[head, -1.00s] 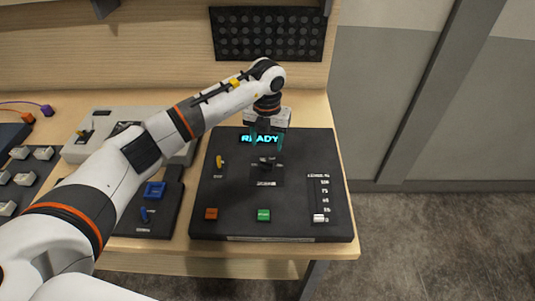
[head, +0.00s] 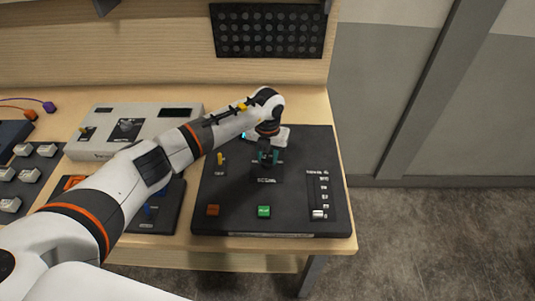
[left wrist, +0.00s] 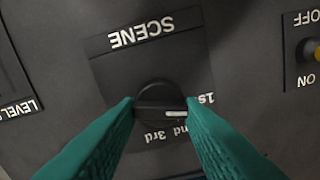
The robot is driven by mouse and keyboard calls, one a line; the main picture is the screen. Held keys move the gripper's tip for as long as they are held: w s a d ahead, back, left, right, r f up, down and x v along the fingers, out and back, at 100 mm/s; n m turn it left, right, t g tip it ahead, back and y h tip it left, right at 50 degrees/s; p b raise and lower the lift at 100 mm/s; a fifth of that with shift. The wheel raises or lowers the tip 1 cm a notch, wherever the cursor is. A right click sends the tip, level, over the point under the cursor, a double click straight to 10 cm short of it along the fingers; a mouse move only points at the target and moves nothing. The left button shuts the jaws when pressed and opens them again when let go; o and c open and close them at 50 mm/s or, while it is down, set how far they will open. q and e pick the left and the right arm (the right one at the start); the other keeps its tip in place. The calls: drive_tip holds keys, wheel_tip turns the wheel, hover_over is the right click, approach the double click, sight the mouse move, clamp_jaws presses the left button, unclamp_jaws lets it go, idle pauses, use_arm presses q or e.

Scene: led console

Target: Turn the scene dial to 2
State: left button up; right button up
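The black scene dial (left wrist: 150,92) sits on the dark console (head: 225,188), under the word SCENE, which reads upside down in the left wrist view. Its white pointer mark points right in that view, close to the "1st" label. The "2nd" label is partly hidden by a finger, and "3rd" lies below the dial. My left gripper (head: 269,158) is down over the dial in the head view. Its teal fingers (left wrist: 160,106) are apart, one on each side of the dial; I cannot tell whether they touch it. My right gripper is not in view.
The console also carries a yellow switch (head: 220,158), a red button (head: 212,210), a green button (head: 264,211) and a white slider (head: 318,214). A grey box (head: 160,125) stands to the left. My left arm crosses the panels on the left.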

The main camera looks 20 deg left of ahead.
use_arm(q)
drive_tip(key=shift+c, duration=1.1)
drive_tip(key=shift+f+m+b, duration=0.15)
drive_tip(key=shift+m+b, duration=0.45)
drive_tip(key=shift+b, duration=0.3)
drive_tip(key=m+b, duration=0.4)
drive_tip(key=b, duration=0.1)
drive_tip(key=shift+f+m+b, duration=0.1)
drive_tip(key=shift+m+b, duration=0.25)
drive_tip(key=shift+m, duration=0.05)
drive_tip(key=shift+d+r+m+b, duration=0.1)
drive_tip(key=shift+r+m+b, duration=0.05)
drive_tip(key=shift+m+b, duration=0.8)
drive_tip(key=shift+r+m+b, duration=0.1)
drive_tip(key=shift+m+b, duration=0.8)
drive_tip(key=shift+m, duration=0.05)
drive_tip(key=o, duration=1)
drive_tip(key=shift+r, duration=0.1)
